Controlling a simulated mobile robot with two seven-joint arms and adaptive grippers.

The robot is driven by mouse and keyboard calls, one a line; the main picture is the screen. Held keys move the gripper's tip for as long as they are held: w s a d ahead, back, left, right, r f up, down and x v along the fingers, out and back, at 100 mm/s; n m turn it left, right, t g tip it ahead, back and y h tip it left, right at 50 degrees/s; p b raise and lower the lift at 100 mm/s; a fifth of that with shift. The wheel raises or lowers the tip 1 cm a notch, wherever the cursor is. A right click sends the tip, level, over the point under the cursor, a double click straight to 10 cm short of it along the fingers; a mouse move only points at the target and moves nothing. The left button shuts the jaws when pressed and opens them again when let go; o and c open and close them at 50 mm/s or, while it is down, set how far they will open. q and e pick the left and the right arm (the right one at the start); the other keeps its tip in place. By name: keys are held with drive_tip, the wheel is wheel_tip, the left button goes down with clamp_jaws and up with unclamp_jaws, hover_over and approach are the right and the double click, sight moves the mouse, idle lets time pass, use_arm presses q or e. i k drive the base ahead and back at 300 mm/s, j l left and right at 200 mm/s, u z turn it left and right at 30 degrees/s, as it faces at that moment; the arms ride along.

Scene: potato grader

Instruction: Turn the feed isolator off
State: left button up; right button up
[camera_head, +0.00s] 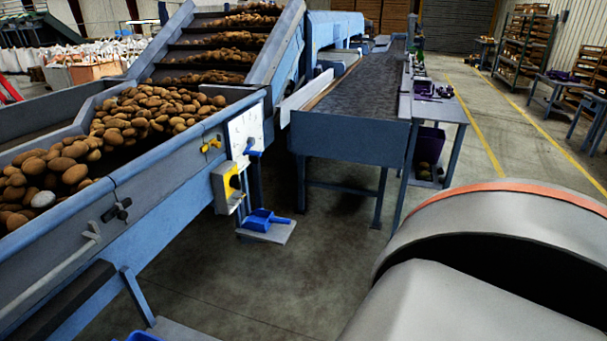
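A small grey box with a yellow face (228,187) is mounted on the side of the blue potato hopper, near its right end. It looks like the feed isolator. A dark round knob shows on the yellow face, but its position is too small to read. A white panel (245,130) with small dark marks is fixed just above it, with a blue part at its lower edge. Neither of my grippers is in view. Only a large grey part of my own arm fills the lower right.
The hopper (150,180) holds many potatoes and feeds a slatted incline (215,50). A blue scoop (262,218) rests on a low plate below the box. A flat conveyor (350,135) and side table stand to the right. The floor (300,270) in front is clear.

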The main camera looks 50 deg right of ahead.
sight(234, 182)
drive_tip(key=z, duration=1.25)
drive_tip(key=i+l, duration=0.15)
drive_tip(key=l, duration=0.2)
drive_tip(key=i+l, duration=0.2)
drive_tip(key=l, duration=0.2)
drive_tip(key=i+l+u, duration=0.1)
drive_tip(key=l, duration=0.25)
drive_tip(key=i+l, duration=0.2)
drive_tip(key=l, duration=0.15)
drive_tip(key=i+l, duration=0.15)
drive_tip(key=l, duration=0.25)
drive_tip(key=i+l, duration=0.15)
drive_tip(key=l, duration=0.25)
drive_tip(key=u, duration=0.05)
